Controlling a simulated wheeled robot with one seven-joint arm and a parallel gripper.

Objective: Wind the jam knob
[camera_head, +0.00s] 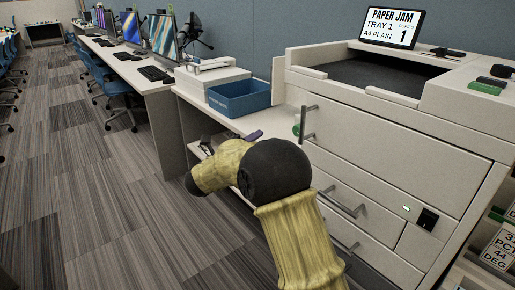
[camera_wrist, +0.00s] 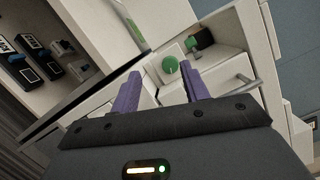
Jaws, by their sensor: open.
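The jam knob is a green round disc in the wrist view (camera_wrist: 171,65), set on a pale panel. It lies ahead of the gap between my fingers, and I see no contact. In the head view, a small green piece (camera_head: 297,129) shows at the left side of the big copier (camera_head: 385,150), beside its upright handle; it appears to be the same knob. My gripper (camera_wrist: 161,73) has two purple fingers, spread apart with nothing between them. In the head view my arm hides most of it; a purple tip (camera_head: 253,135) shows. The copier's screen (camera_head: 391,27) reads PAPER JAM, TRAY 1.
A second green part with a black block (camera_wrist: 201,42) sits near the knob. A bar handle (camera_wrist: 241,82) is to the right. Dark labelled devices (camera_wrist: 32,48) lie at left. A blue bin (camera_head: 239,97) stands left of the copier. The carpet at left is clear.

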